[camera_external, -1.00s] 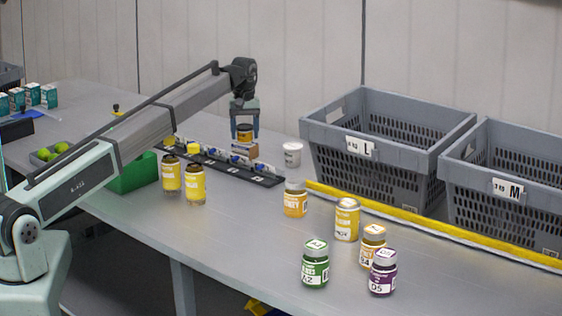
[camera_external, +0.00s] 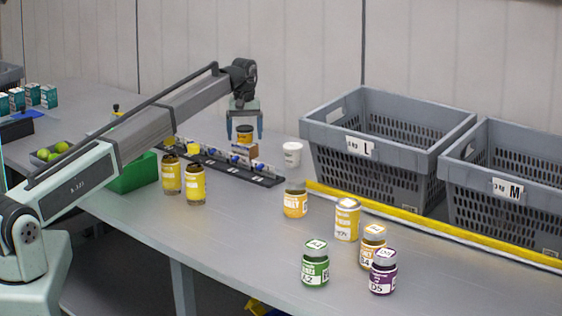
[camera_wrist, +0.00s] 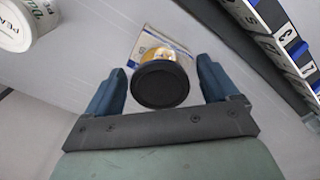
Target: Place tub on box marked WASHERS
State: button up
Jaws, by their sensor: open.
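The tub (camera_external: 245,133) has a black lid and an amber-yellow body. The lid hides most of the tub's body there.
A white tub (camera_external: 292,154) stands to the right, and a black rail (camera_external: 225,166) of labelled parts runs close by in front. Several jars, including an orange one (camera_external: 295,200), stand nearer. Grey totes (camera_external: 330,150) stand at the right.

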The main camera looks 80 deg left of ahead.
aim_at(244, 127)
notch_tip(244, 127, up, 12)
dwell(0.6)
